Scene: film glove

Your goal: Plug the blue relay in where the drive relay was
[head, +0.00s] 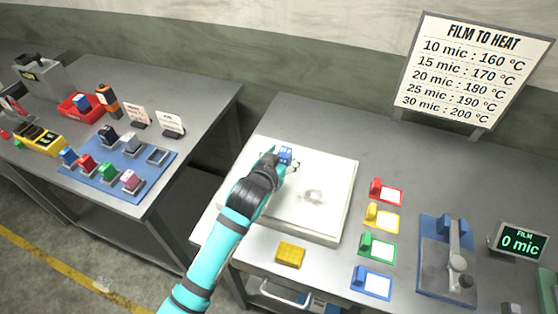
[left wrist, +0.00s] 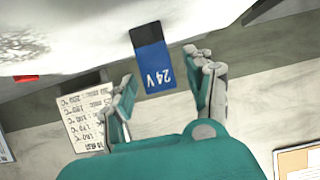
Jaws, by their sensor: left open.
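A blue relay marked 24V (left wrist: 155,68) with a dark end lies between the spread fingers of my left gripper (left wrist: 163,88) in the left wrist view. Its dark end is against the white surface; I cannot tell whether it is seated in a socket. In the head view the blue relay (head: 286,153) shows at the far left part of the white panel (head: 335,180), just beyond my left gripper (head: 281,161), which is open and partly hides it. Another blue relay (head: 68,156) stands on the blue mat (head: 120,145) on the left table. My right gripper is out of view.
The mat also holds several coloured relays and an empty-looking holder (head: 158,156). A red bin (head: 80,108) is behind it. A yellow block (head: 291,253) lies before the panel. Coloured cards, a press (head: 447,262) and a film display (head: 519,242) stand to the right.

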